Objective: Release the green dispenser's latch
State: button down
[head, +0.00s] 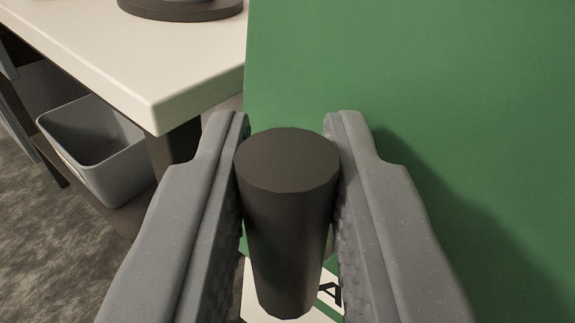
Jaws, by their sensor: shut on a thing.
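The green dispenser (440,70) fills the right side of the head view as a large flat green face. A dark cylindrical piece (287,225), which may be its latch handle, stands out in front of that face. My gripper (287,150) is shut on this dark cylinder, with one grey finger on its left and one on its right. A white label with part of a black letter (329,292) shows just behind the cylinder's lower end. The cylinder hides how it joins the dispenser.
A white bench top (130,60) with a corner pointing toward me lies at the upper left. A dark round base (180,10) stands on it. A grey bin (95,150) sits below the bench at the left. Mottled grey floor (50,240) shows at the lower left.

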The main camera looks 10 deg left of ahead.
jog(key=n+g+h+p, duration=0.1)
jog(key=n, duration=0.1)
jog(key=a+n+g+h+p, duration=0.1)
jog(key=p, duration=0.1)
jog(key=shift+w+a+f+n, duration=0.15)
jog(key=shift+w+n, duration=0.05)
jog(key=shift+n, duration=0.2)
jog(key=shift+w+a+f+n+g+h+p, duration=0.15)
jog(key=shift+f+n+g+h, duration=0.35)
jog(key=shift+n+h, duration=0.45)
jog(key=shift+s+a+f+n+g+h+p, duration=0.15)
jog(key=shift+f+n+g+h, duration=0.3)
jog(key=shift+n+h, duration=0.55)
jog(key=shift+w+a+f+n+g+h, duration=0.1)
jog(key=shift+a+f+n+g+h, duration=0.15)
jog(key=shift+n+g+h, duration=0.55)
jog(key=shift+f+n+h, duration=0.2)
jog(key=shift+n+h, duration=0.05)
jog(key=c, duration=1.6)
grip_release()
jog(key=shift+d+r, duration=0.1)
jog(key=shift+r, duration=0.05)
